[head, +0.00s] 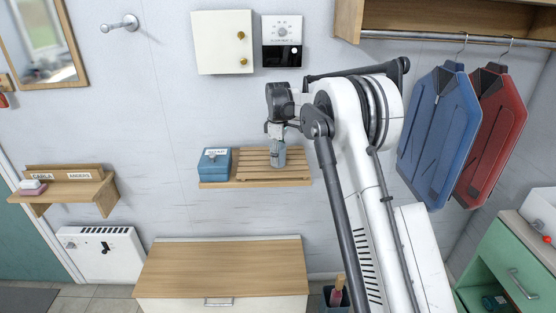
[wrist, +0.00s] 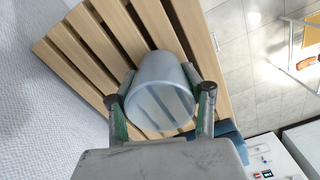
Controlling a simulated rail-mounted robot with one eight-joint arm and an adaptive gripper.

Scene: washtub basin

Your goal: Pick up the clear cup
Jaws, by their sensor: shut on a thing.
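The clear cup (head: 278,155) is a see-through, greyish cup at the slatted wooden wall shelf (head: 250,178) in the head view. In the wrist view the cup (wrist: 163,95) sits between the two fingers, with the slats showing through it. My gripper (head: 276,136) reaches in from above and is shut on the cup. The fingers of my gripper (wrist: 160,108) press on both sides of it in the wrist view. I cannot tell whether the cup's base touches the slats.
A blue box (head: 214,161) with a white label stands on the shelf's left end, close to the cup. A white cabinet (head: 222,42) and a control panel (head: 283,41) are on the wall above. A wooden-topped chest (head: 222,264) stands below. Blue (head: 438,130) and red (head: 495,130) jackets hang right.

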